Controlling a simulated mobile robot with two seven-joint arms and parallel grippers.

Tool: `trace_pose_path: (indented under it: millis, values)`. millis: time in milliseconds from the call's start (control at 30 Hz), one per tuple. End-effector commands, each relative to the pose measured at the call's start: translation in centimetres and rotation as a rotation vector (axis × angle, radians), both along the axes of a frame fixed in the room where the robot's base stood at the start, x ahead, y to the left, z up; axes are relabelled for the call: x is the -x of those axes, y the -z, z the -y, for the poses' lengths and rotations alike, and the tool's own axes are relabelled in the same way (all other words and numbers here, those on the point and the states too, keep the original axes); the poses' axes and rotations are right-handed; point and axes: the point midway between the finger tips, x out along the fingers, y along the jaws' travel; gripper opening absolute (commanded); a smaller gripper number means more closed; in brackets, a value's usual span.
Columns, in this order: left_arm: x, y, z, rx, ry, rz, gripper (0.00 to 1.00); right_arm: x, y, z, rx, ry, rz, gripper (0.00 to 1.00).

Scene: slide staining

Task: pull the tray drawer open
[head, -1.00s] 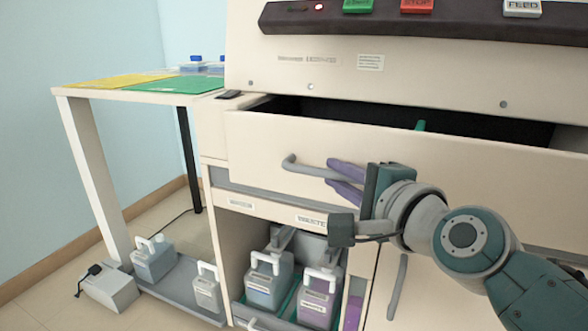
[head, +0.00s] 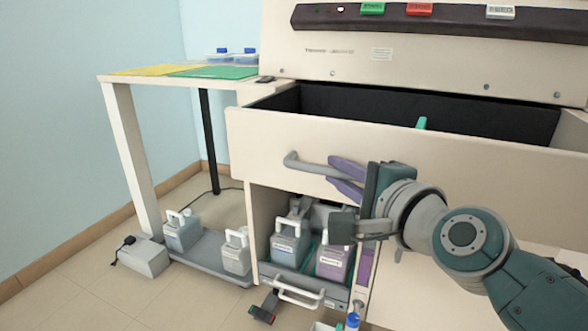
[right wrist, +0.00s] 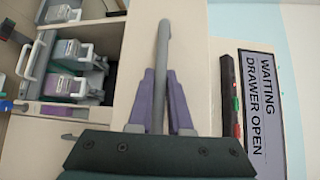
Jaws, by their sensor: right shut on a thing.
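The tray drawer (head: 250,140) is a cream front panel standing well out from the machine, with its dark inside (head: 330,103) showing from above. A green piece (head: 421,123) sticks up inside it. The grey bar handle (head: 298,162) runs across the drawer front. My right gripper (head: 345,170) has its purple fingers shut on the handle. In the right wrist view the handle (right wrist: 163,50) passes between the two fingers (right wrist: 160,100). My left gripper is not in view.
A display (right wrist: 262,105) reads "WAITING DRAWER OPEN". Below the drawer is a cabinet with jugs (head: 290,240) and a lower handle (head: 298,293). A side table (head: 110,78) with yellow and green mats stands at left. The floor at lower left has free room.

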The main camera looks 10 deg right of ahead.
Motion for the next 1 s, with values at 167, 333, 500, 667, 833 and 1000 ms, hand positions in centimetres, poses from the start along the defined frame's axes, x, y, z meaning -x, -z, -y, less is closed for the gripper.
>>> trace_pose_path:
  millis: [167, 333, 500, 667, 833, 1000]
  values:
    - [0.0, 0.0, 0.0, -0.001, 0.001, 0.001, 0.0, 0.0, 0.0, 0.0, 0.0, 0.0, -0.001, 0.0]
    - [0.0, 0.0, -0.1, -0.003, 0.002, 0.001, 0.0, 0.0, 0.0, 0.0, 0.001, 0.0, -0.001, 0.26]
    - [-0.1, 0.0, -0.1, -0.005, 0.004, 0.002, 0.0, 0.0, 0.0, 0.0, 0.001, 0.0, -0.001, 0.45]
    - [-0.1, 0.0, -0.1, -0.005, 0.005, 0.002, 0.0, 0.0, 0.0, 0.0, 0.001, 0.0, -0.001, 0.47]
    - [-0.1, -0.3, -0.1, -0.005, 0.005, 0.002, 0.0, 0.4, -0.1, 0.1, 0.001, 0.0, -0.002, 0.47]
    - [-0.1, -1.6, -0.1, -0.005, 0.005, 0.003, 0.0, 2.6, -0.6, 0.6, 0.002, -0.001, -0.004, 0.47]
